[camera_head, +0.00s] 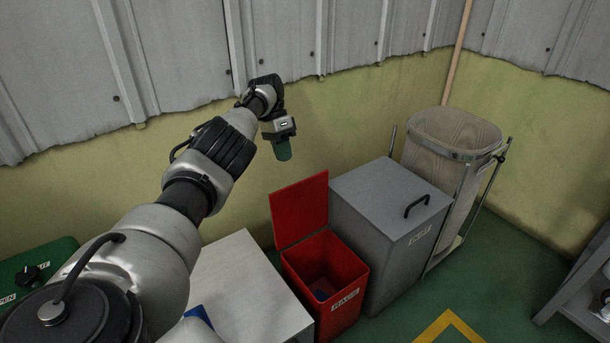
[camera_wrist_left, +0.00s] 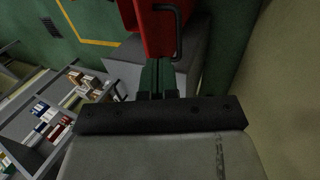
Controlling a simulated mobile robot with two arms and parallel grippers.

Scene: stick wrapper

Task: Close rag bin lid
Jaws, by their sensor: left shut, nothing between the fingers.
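The red rag bin (camera_head: 343,299), labelled RAGS, stands on the floor with its top open and dark contents inside. Its red lid (camera_head: 300,210) stands raised, nearly upright, at the wall side. In the left wrist view the red lid (camera_wrist_left: 152,28) shows at the top with a black handle (camera_wrist_left: 179,32) on it. My left gripper (camera_head: 283,153) is shut and empty, with green fingertips pointing down, above and behind the lid near the wall. Its fingertips (camera_wrist_left: 157,75) appear apart from the lid, though the exact gap is hard to tell. My right gripper is not in view.
A grey lidded bin (camera_head: 385,195) stands right beside the red bin. A sack cart (camera_head: 455,145) is beyond it. A pale table top (camera_head: 245,275) lies left of the bin. The corrugated wall (camera_head: 330,40) runs close behind. Shelves with small boxes (camera_wrist_left: 60,125) show in the wrist view.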

